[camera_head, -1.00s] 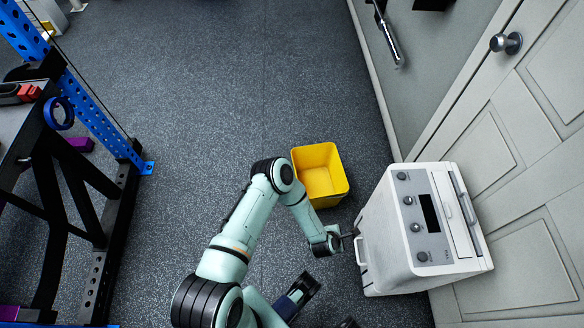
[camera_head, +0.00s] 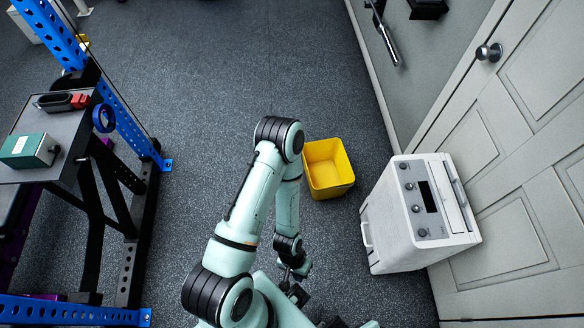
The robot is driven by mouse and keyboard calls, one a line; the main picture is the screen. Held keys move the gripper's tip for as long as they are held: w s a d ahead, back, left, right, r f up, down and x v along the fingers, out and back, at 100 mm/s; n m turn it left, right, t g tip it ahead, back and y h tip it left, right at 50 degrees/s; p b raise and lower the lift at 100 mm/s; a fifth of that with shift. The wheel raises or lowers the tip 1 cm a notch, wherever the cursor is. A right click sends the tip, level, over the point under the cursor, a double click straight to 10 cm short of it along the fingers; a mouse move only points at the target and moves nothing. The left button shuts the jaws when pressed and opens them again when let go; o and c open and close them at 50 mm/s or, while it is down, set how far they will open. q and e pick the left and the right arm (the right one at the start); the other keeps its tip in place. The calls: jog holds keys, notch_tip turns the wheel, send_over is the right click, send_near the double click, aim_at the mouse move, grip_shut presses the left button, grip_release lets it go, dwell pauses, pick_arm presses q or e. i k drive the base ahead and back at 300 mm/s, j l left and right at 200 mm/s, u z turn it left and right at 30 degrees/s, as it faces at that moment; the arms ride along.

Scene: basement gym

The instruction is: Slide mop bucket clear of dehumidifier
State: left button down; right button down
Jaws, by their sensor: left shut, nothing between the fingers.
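The yellow mop bucket (camera_head: 327,177) stands upright on the floor right of the picture's middle and looks empty. The white dehumidifier (camera_head: 391,237) stands just to its lower right, with a narrow strip of floor visible between them. My left arm rises from the bottom and bends down again left of the bucket. My left gripper (camera_head: 296,278) hangs below the bucket in the picture, apart from both bucket and dehumidifier. It is shut and holds nothing; its fingertips are small and dark here. I cannot make out my right gripper.
A panelled door (camera_head: 515,160) and a grey wall line the right side, behind the dehumidifier. A blue and black rack (camera_head: 128,250) with a shelf (camera_head: 60,140) stands at left. The dark speckled floor (camera_head: 215,80) is clear between rack and bucket.

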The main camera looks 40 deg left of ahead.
aim_at(327, 169)
jog(key=k+z, duration=0.1)
jog(key=z, duration=0.25)
jog(key=k+z, duration=0.1)
jog(key=z, duration=0.2)
jog(key=k+l+z, duration=0.1)
jog(key=z, duration=0.25)
jog(key=j+z, duration=0.2)
jog(key=j, duration=0.2)
jog(key=k+j+z, duration=0.1)
jog(key=j+z, duration=0.15)
jog(key=j, duration=0.15)
jog(key=k+j, duration=0.1)
jog(key=j, duration=0.4)
jog(key=k+j, duration=0.1)
jog(key=j, duration=0.45)
jog(key=k+j, duration=0.15)
jog(key=j, duration=0.35)
jog(key=k+j, duration=0.1)
jog(key=j, duration=0.45)
jog(key=k+j, duration=0.1)
jog(key=j, duration=0.4)
jog(key=k+j, duration=0.1)
jog(key=j, duration=0.45)
jog(key=k+j, duration=0.15)
jog(key=j, duration=0.35)
jog(key=k+j, duration=0.1)
jog(key=j, duration=0.45)
jog(key=k+j, duration=0.2)
